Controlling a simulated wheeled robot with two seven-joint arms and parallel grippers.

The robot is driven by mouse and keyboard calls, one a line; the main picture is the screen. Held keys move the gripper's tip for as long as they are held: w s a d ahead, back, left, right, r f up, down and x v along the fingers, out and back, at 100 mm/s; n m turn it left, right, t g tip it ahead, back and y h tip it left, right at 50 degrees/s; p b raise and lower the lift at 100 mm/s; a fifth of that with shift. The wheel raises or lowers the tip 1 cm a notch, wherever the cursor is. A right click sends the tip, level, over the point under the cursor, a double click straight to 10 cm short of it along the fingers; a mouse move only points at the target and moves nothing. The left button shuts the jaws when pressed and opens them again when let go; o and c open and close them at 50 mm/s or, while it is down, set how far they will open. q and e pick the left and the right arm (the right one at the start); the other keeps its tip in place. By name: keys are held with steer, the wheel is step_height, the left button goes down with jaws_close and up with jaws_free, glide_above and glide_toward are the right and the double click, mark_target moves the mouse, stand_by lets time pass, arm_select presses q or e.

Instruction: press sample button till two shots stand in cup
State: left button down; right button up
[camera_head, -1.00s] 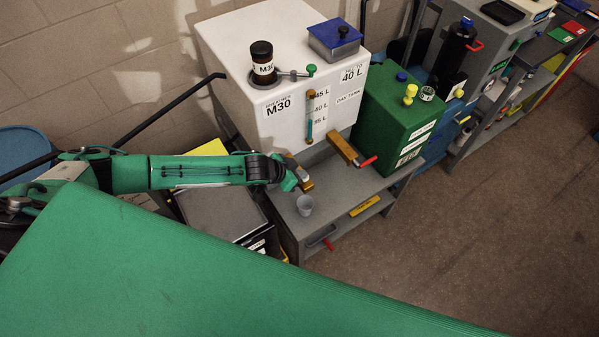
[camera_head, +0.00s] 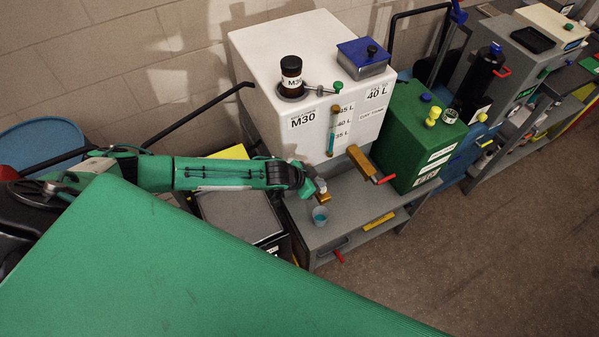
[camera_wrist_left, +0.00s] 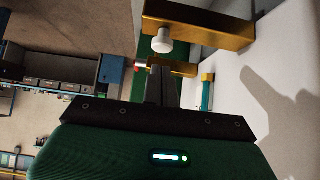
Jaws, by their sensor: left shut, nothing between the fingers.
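The cup (camera_head: 320,218) is small and clear and stands upright on the grey shelf below the white M30 tank (camera_head: 315,85). Bluish liquid shows in it; the number of shots cannot be told. A brass sample tap (camera_head: 324,197) juts from the tank above the cup. In the left wrist view this brass block (camera_wrist_left: 215,22) carries a round white button (camera_wrist_left: 163,41). My left gripper (camera_head: 314,188) is shut and empty beside the tap. In the left wrist view its fingertips (camera_wrist_left: 160,74) are close to the button; contact cannot be told. My right gripper is not visible.
A second brass valve (camera_head: 361,161) with a red handle is to the right on the tank. A green tank (camera_head: 415,140) stands beyond it. A dark box (camera_head: 240,215) is left of the shelf (camera_head: 345,225). Open floor lies at the right.

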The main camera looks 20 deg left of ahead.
arm_select(q)
steer(key=b+v, duration=0.3)
steer(key=v, duration=0.7)
steer(key=shift+r+b, duration=0.3)
steer(key=shift+b, duration=0.1)
steer(key=shift+d, duration=0.15)
